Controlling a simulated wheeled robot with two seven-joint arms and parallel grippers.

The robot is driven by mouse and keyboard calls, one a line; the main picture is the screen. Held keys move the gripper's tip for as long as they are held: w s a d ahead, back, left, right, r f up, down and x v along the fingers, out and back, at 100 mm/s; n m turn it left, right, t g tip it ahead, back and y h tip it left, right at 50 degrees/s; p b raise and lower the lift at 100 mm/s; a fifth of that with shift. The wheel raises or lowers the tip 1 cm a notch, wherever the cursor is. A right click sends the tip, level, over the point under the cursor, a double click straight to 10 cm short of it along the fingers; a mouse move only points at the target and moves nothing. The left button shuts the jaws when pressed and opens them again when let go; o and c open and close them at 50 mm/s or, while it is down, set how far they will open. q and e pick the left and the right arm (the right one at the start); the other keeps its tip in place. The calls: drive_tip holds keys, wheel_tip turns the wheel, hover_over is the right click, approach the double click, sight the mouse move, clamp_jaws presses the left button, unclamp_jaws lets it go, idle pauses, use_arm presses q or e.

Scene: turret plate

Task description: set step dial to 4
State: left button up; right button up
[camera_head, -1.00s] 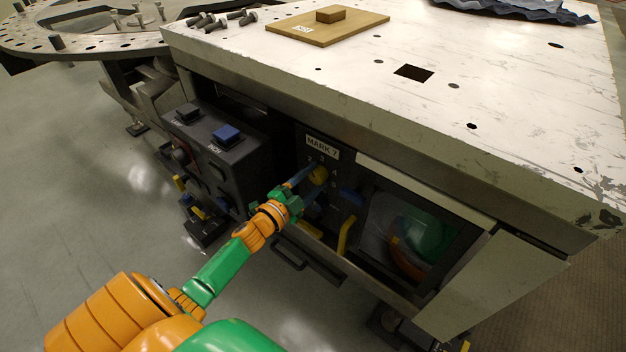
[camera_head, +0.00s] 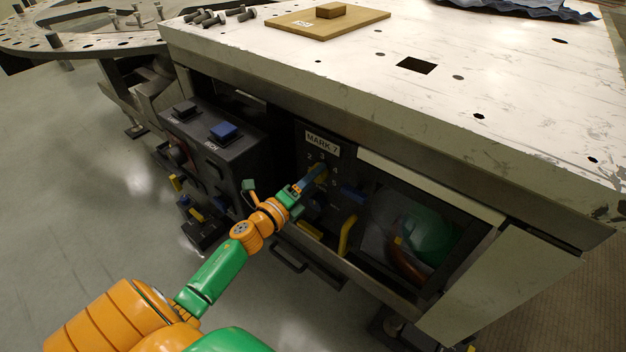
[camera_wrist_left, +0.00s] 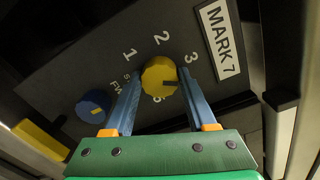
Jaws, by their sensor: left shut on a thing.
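The step dial is a yellow round knob (camera_wrist_left: 159,77) on a dark panel under the MARK 7 label (camera_wrist_left: 220,38). In the left wrist view the numerals 1, 2 and 3 run around its top, and a 5 shows below it. Its dark pointer mark points right, below the 3, towards the right finger; no 4 shows there. My left gripper (camera_wrist_left: 163,88) is shut on the dial, one finger on each side. In the head view this gripper (camera_head: 314,178) reaches the panel and partly covers the dial. My right gripper is not in view.
A blue knob (camera_wrist_left: 94,105) sits beside the dial in the wrist view. A control box with a blue button (camera_head: 224,131) stands left of the panel. A yellow handle (camera_head: 347,236) is to the right. The white tabletop (camera_head: 500,75) overhangs the panel.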

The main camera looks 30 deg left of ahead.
use_arm(q)
drive_tip(key=m+b, duration=0.1)
drive_tip(key=m, duration=0.4)
drive_tip(key=shift+b, duration=0.35)
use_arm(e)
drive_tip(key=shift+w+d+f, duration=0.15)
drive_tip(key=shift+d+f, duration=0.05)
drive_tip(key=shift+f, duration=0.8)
use_arm(q)
drive_tip(key=shift+m, duration=0.4)
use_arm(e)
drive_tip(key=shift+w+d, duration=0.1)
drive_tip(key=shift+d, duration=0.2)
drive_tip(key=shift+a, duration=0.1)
use_arm(q)
drive_tip(key=o, duration=1.1)
drive_tip(key=shift+o, duration=1.4)
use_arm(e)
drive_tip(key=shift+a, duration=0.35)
